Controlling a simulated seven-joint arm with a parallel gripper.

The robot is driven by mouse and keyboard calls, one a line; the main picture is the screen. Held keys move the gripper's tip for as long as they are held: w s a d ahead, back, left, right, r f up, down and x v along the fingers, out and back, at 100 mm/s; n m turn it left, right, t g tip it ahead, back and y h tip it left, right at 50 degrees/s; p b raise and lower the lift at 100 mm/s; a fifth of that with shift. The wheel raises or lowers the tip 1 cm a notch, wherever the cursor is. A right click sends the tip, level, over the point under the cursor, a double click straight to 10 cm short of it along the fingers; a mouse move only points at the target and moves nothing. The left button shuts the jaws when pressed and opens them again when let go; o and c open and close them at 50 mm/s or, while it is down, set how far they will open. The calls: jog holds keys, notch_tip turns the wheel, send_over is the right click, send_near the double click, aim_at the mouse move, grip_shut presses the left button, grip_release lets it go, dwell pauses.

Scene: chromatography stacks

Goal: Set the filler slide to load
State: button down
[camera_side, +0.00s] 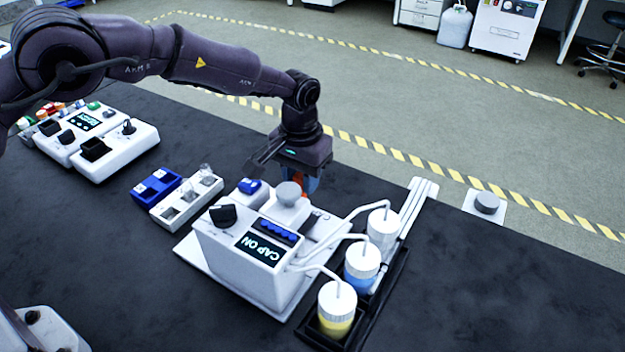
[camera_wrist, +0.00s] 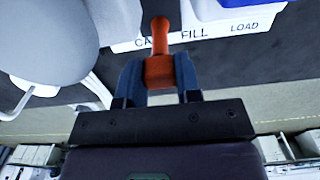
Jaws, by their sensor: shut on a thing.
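The filler (camera_side: 245,262) is a white machine with a black display reading "CAP ON". The orange slide handle (camera_wrist: 159,52) is between the blue fingers of my gripper (camera_wrist: 158,72), which is shut on its block. The handle's stem reaches toward a label strip with CAP, FILL and LOAD (camera_wrist: 244,27). It covers the end of CAP, left of FILL; LOAD is farther right. In the side view my gripper (camera_side: 303,182) is behind the machine, and only a bit of orange (camera_side: 298,187) shows there.
Bottles with tubes, one yellow (camera_side: 336,322) and one blue (camera_side: 360,282), stand in a black tray at the machine's right. A white block with vials (camera_side: 185,200) and a blue rack (camera_side: 156,187) sit left. A grey knob on a plate (camera_side: 486,203) is far right.

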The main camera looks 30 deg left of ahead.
jog(key=a, duration=1.3)
jog(key=shift+a+r, duration=0.1)
jog(key=c, duration=0.9)
grip_release()
jog(key=shift+c, duration=0.2)
jog(key=shift+o, duration=0.7)
notch_tip(320, 180, up, 13)
